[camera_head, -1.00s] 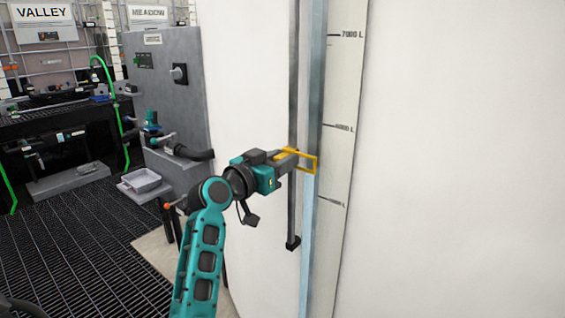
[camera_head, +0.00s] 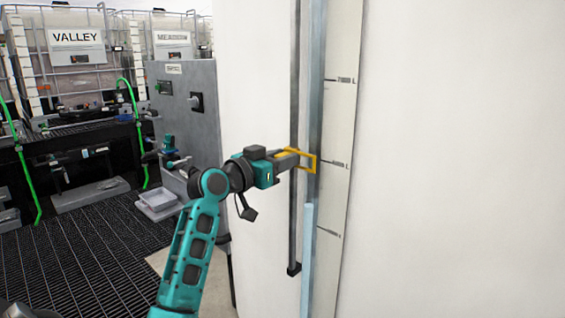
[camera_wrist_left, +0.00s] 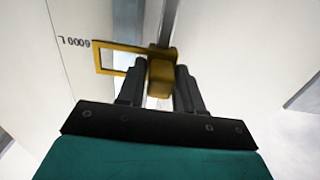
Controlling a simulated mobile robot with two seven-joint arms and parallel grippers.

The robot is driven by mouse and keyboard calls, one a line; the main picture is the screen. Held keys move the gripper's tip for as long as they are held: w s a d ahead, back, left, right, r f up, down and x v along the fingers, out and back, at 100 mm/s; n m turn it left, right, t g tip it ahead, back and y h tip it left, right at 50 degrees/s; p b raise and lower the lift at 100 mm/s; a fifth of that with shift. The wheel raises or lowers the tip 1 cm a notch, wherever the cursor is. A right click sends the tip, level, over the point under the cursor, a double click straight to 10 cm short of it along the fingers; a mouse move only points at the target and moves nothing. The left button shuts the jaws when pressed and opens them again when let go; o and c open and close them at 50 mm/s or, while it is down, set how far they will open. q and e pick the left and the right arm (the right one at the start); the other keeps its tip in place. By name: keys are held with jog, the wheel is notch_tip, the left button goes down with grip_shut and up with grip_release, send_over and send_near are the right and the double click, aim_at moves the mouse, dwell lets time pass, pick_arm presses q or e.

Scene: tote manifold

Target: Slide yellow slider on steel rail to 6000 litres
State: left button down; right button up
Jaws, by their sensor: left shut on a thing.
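The yellow slider (camera_head: 312,162) sits on the dark steel rail (camera_head: 294,90) on the front of the white tank. Its open rectangular frame reaches right across the sight tube toward the scale strip (camera_head: 334,130). In the head view it is about level with the mark below the 7000 L mark. In the left wrist view the slider block (camera_wrist_left: 161,78) is between the fingers, and its frame's end is beside the inverted "6000 L" label (camera_wrist_left: 74,41). My left gripper (camera_head: 292,158) is shut on the slider block. My right gripper is out of view.
The rail ends in a dark stop (camera_head: 294,269) below the slider. A pale blue sight tube (camera_head: 308,240) runs beside the scale. A grey cabinet (camera_head: 185,110) stands left of the tank, with green hoses and labelled containers beyond. The tank wall at right is bare.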

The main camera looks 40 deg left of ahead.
pick_arm(q)
jog(key=c, duration=0.9)
grip_release()
jog(key=s, duration=0.4)
jog(key=s+b, duration=0.1)
jog(key=s, duration=0.3)
jog(key=s+a+b, duration=0.1)
jog(key=s, duration=0.4)
jog(key=shift+w+f, duration=0.1)
jog(key=shift+f, duration=0.05)
